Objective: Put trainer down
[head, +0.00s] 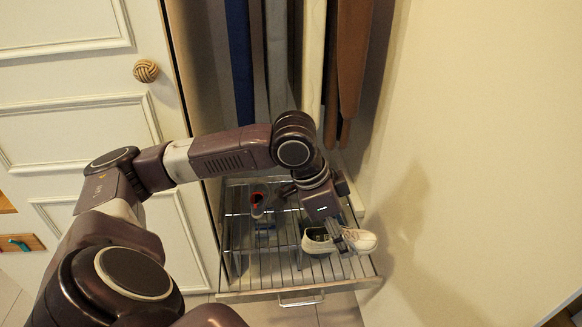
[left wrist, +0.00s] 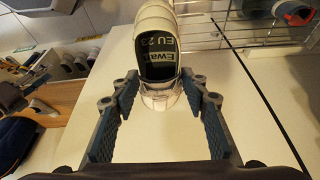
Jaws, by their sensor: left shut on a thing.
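A white trainer (head: 362,240) is held in my left gripper (head: 338,232) at the right front of a slatted pull-out rack (head: 270,283). Whether its sole touches the slats cannot be told. The fingers partly hide the trainer's middle in the head view. My right gripper is not in view.
A raised wire shelf (head: 237,218) stands on the rack's left, with a red-lined shoe (head: 258,202) on it. Long garments (head: 352,60) hang above the rack. A cream wall (head: 480,150) is close on the right, and a white panelled door (head: 70,150) stands on the left.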

